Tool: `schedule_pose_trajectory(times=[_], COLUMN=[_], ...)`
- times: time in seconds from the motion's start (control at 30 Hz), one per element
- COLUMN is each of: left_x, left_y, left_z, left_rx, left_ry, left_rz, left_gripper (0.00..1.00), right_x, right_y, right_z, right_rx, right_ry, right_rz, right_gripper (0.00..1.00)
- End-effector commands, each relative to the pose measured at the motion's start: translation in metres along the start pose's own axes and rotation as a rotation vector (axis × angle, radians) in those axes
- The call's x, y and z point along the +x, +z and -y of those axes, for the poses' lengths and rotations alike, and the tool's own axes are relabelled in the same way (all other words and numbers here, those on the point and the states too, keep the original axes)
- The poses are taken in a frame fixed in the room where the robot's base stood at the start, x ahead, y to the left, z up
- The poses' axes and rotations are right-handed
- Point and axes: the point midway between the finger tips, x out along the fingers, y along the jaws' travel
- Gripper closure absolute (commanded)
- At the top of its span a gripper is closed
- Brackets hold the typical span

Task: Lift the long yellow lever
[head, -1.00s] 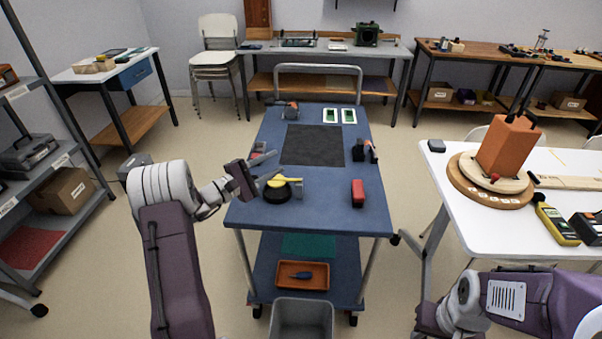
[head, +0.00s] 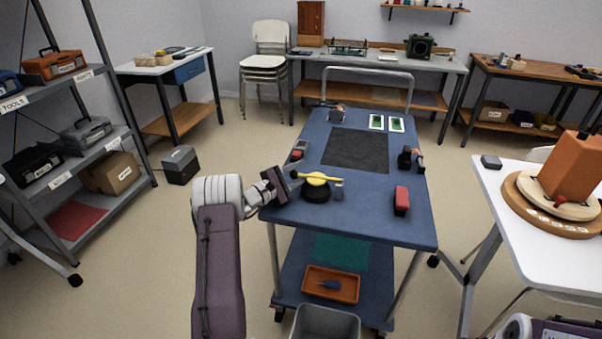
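The long yellow lever (head: 322,178) lies roughly level across a round black base (head: 315,194) near the left edge of the blue cart top. My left gripper (head: 292,184) is at the cart's left edge, just left of the lever, with its dark body close to the lever's left end. Its fingers are small and hard to make out, so I cannot tell whether they are open or shut, or whether they touch the lever. Only a piece of my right arm shows at the bottom right corner; its gripper is out of view.
The blue cart top (head: 376,222) also carries a red block (head: 401,201), a dark mat (head: 356,151) and small devices. A grey bin (head: 325,322) stands in front of the cart. A white table (head: 503,233) stands to the right, shelves to the left.

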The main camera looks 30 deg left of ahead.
Motion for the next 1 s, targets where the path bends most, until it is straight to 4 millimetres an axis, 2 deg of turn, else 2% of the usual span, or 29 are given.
schedule_pose_trajectory(times=[0.27,0.3,0.4,0.43,1.0], left_x=[0.0043,0.0042,0.0042,0.0041,0.004], left_y=[0.0002,0.0002,0.0002,0.0002,0.0003], left_z=[-0.0007,-0.0007,-0.0006,-0.0006,-0.0002], left_rx=[0.0,0.0,0.0,0.0,0.0], left_ry=[0.001,0.001,0.001,0.001,0.0], left_rz=[0.0,0.0,0.0,0.0,0.0], left_gripper=[0.63,0.68,0.96,1.0,1.0], right_x=[0.0004,0.0004,0.0003,0.0003,0.0004], right_y=[0.0,0.0001,0.0001,0.0,0.0001], right_z=[0.0,0.0,0.0,0.0,0.0], right_rx=[0.0,0.0,0.0,0.0,0.0], right_ry=[0.0,0.0,0.0,0.0,0.0], right_rz=[0.0,0.0,0.0,0.0,0.0], right_gripper=[0.64,0.64,0.64,0.64,0.64])
